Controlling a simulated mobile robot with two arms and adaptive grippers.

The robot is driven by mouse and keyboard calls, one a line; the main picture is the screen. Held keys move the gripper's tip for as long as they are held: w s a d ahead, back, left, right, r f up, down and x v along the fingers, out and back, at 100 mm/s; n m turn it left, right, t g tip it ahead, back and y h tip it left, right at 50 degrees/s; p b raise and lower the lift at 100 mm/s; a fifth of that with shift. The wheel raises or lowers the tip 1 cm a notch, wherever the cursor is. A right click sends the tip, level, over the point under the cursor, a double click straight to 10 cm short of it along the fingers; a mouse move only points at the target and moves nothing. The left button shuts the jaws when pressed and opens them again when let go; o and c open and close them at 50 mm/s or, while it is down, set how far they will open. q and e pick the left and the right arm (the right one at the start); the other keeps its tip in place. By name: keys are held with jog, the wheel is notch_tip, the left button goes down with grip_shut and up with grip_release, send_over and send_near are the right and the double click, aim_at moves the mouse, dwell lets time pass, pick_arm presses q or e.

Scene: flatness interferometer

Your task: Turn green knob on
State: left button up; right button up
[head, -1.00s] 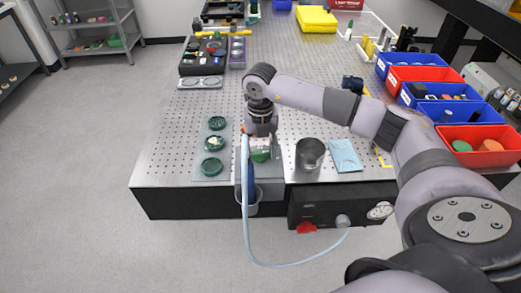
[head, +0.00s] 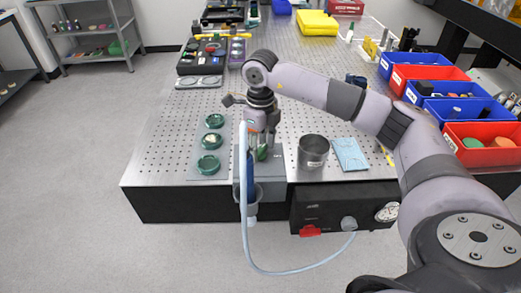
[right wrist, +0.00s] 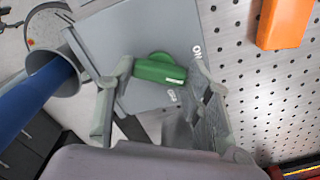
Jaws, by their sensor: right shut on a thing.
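The green knob (right wrist: 158,70) sits on the face of a grey box (right wrist: 105,40) in the right wrist view. Its bar lies roughly crosswise there, with a pale mark near its right end. "ON" is printed up and to the right of it; a second label below is hard to read. My right gripper (right wrist: 160,82) has one finger at each end of the bar and is shut on it. In the head view the knob (head: 262,153) shows partly behind my right gripper (head: 261,148), at the bench's front edge. My left gripper is not in view.
A blue handheld tool (head: 251,178) with a pale hose hangs in a holder left of the box. A black unit with a gauge (head: 340,208) is under the bench edge. A metal cup (head: 313,150) and blue cloth (head: 350,154) lie right; green-rimmed dishes (head: 208,165) stand left.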

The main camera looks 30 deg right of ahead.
aim_at(260, 149)
jog(key=n+b, duration=0.1)
jog(key=n, duration=0.2)
jog(key=shift+n+b, duration=0.8)
jog(key=shift+n, duration=1)
jog(key=shift+r, duration=0.1)
jog(key=o, duration=1.1)
jog(key=shift+o, duration=0.2)
notch_tip(260, 149, up, 12)
